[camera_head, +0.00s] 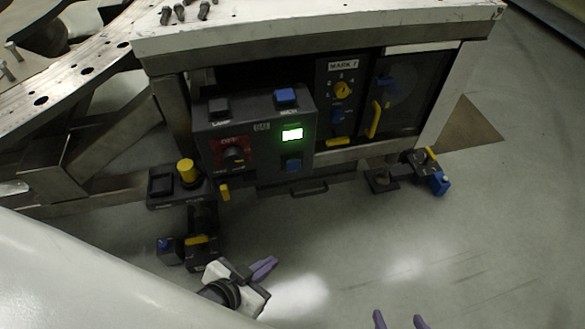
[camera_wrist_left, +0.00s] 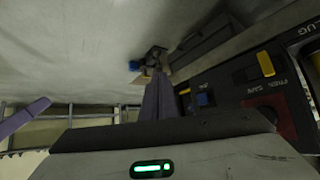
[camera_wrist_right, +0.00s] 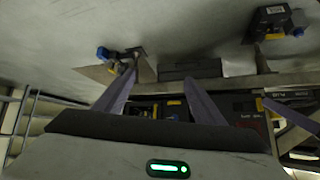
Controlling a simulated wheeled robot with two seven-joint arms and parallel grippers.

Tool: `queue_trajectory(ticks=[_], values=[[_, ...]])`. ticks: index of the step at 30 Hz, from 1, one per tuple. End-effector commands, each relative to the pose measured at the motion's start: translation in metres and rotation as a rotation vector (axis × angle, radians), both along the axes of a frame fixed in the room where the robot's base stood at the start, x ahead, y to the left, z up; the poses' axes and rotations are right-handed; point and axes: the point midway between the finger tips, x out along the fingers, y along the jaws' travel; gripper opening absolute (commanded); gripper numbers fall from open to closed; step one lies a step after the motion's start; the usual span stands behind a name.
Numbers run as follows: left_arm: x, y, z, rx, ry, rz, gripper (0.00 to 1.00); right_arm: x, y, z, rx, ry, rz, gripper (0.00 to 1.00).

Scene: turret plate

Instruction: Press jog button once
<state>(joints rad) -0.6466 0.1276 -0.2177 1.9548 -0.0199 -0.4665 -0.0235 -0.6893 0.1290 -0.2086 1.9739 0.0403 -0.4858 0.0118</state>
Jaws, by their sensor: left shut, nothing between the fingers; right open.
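The dark control box (camera_head: 255,125) is fixed at the front of the turret frame. It carries a blue button (camera_head: 286,96) and a dark button (camera_head: 218,105) on top, a green-lit display (camera_head: 292,134), a dark rotary knob on a red plate (camera_head: 233,155) and a lower blue control (camera_head: 293,165). The small labels are too blurred to tell which is the jog button. My left gripper (camera_head: 264,268) is shut and empty, below the box and apart from it; its fingers show in the left wrist view (camera_wrist_left: 160,98). My right gripper (camera_head: 400,320) is open and empty at the bottom edge.
A selector panel (camera_head: 341,100) with a yellow knob stands right of the box. A low unit with a yellow button (camera_head: 187,170) sits at left, and a blue-ended fixture (camera_head: 439,183) at right. The plate (camera_head: 320,22) overhangs above. Open floor lies in front.

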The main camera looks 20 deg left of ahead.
Motion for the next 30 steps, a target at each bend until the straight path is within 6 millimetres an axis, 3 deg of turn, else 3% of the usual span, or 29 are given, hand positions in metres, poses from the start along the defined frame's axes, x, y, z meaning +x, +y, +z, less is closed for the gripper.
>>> queue_trajectory(ticks=[1, 5, 9, 13, 18, 30], values=[[0.02, 0.0, -0.018, 0.053, -0.059, -0.035, 0.0, 0.001, 0.001, -0.024, 0.007, -0.003, -0.002, 0.64], [0.076, -0.001, -0.034, 0.253, -0.243, -0.155, 0.0, 0.002, 0.006, -0.046, 0.039, -0.026, -0.011, 0.64], [0.131, -0.006, -0.035, 0.486, -0.439, -0.273, 0.0, 0.004, 0.01, -0.069, 0.067, -0.046, -0.019, 0.64], [0.164, -0.014, -0.027, 0.657, -0.572, -0.348, 0.0, 0.005, 0.012, -0.08, 0.088, -0.059, -0.024, 0.64], [0.181, -0.019, -0.017, 0.764, -0.648, -0.39, 0.0, 0.005, 0.014, -0.083, 0.1, -0.066, -0.026, 0.64], [0.183, -0.018, -0.014, 0.774, -0.653, -0.395, 0.0, 0.006, 0.014, -0.079, 0.101, -0.068, -0.027, 0.64]])
